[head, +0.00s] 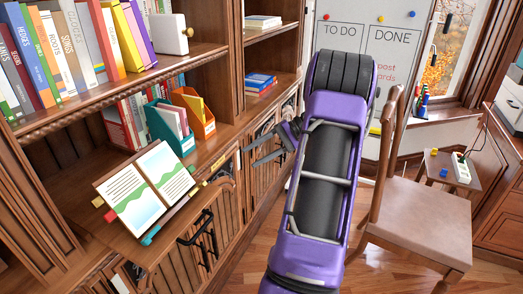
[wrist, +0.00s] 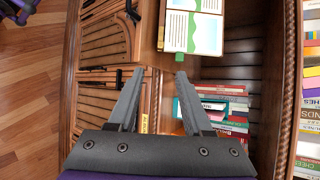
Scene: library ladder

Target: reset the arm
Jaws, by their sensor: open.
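My gripper (head: 249,154) is at the end of my purple arm, left of the arm's raised links in the head view. Its two grey fingers point left toward the bookcase, in front of the cabinet doors. In the wrist view my gripper (wrist: 160,73) has its fingers apart with nothing between them. The open book (head: 151,188) lies on the fold-down desk to the left, apart from the fingers. The same book shows beyond the fingertips at the top of the wrist view (wrist: 192,28).
The wooden bookcase (head: 128,80) fills the left, with a teal file holder (head: 168,130) and an orange one (head: 195,112). A wooden chair (head: 420,215) stands close to the right of my arm. A whiteboard (head: 395,48) is behind. Some wooden floor (head: 220,275) is bare.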

